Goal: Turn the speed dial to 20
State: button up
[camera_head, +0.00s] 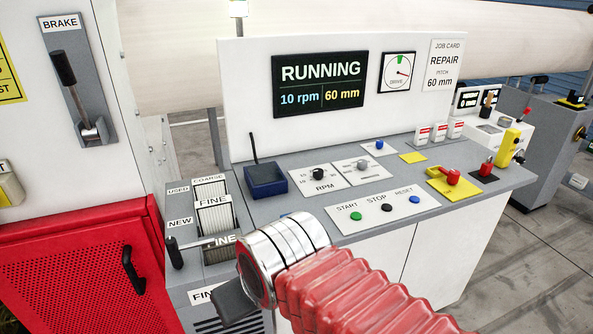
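The speed dial (318,173) is a small black knob on a white plate marked RPM, on the grey desk of the control console. Its numbers are too small to read surely. The display (319,84) behind it reads RUNNING, 10 rpm and 60 mm. My arm reaches in from the bottom in red bellows with a silver wrist. My gripper (236,301) shows only as a dark grey piece left of the wrist, in front of the console and well below and left of the dial. Its fingertips cannot be made out, nor whether it is open.
A grey knob (362,164) sits right of the dial. Start, stop and reset buttons (386,208) lie in front of it. A blue box (265,180) with a thin rod stands left. A red switch (452,177) is at right. The brake lever (65,68) is far left.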

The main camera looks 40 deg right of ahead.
aim_at(318, 172)
jog(key=u, duration=1.55)
jog(key=k, duration=0.9)
jog(key=z, duration=1.5)
jog(key=i, duration=0.1)
